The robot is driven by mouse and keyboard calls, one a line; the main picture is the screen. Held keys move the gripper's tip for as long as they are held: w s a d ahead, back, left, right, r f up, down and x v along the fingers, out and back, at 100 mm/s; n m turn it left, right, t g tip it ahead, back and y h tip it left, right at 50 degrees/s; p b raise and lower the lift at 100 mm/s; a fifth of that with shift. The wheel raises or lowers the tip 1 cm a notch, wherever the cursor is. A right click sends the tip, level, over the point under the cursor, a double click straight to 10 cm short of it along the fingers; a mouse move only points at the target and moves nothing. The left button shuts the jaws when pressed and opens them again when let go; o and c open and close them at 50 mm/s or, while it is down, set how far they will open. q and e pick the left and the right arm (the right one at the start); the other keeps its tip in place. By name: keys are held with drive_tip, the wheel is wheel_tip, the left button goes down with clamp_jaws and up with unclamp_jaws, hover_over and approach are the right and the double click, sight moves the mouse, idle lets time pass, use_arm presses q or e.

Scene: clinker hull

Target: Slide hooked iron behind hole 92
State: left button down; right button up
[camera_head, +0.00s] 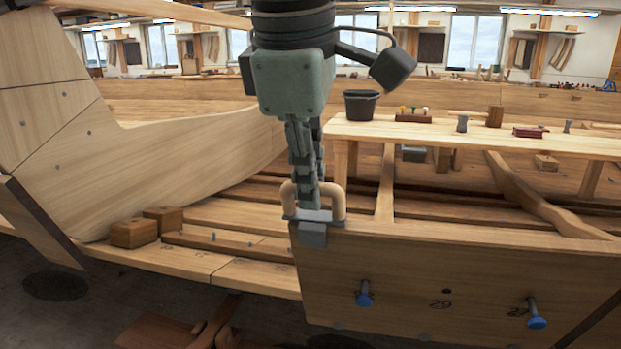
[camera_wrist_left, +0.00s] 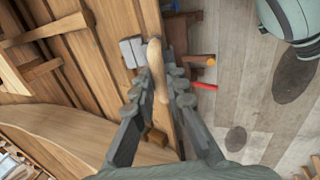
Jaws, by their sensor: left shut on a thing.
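The hooked iron is a grey metal block (camera_head: 313,235) with a curved tan wooden handle (camera_head: 338,200). It sits at the upper left corner of the front plank (camera_head: 400,265), its grey part lying over the plank's top edge. My left gripper (camera_head: 308,205) points down and is shut on the handle. The handle (camera_wrist_left: 155,60) and grey block (camera_wrist_left: 132,50) also show in the left wrist view, the handle between the fingers (camera_wrist_left: 158,90). The plank has a small dark hole (camera_head: 447,291) with a mark like 29 below it; I cannot read a 92. My right gripper is out of view.
Two blue-headed pins (camera_head: 364,294) (camera_head: 536,315) stick out of the plank. Wooden blocks (camera_head: 134,233) lie on the planking at left. A bench (camera_head: 470,140) behind carries a dark bucket (camera_head: 360,105) and small tools. Open floor lies below the hull.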

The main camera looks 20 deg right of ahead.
use_arm(q)
drive_tip(key=shift+r, duration=0.1)
idle(0.3)
drive_tip(key=shift+d, duration=0.1)
drive_tip(key=shift+s+d, duration=0.5)
drive_tip(key=shift+d, duration=0.25)
drive_tip(key=shift+s+d, duration=0.45)
drive_tip(key=shift+d, duration=0.3)
drive_tip(key=shift+s+d, duration=0.5)
drive_tip(key=shift+d, duration=0.25)
drive_tip(key=shift+s+d, duration=0.1)
drive_tip(key=shift+s+d, duration=0.25)
drive_tip(key=shift+d, duration=0.2)
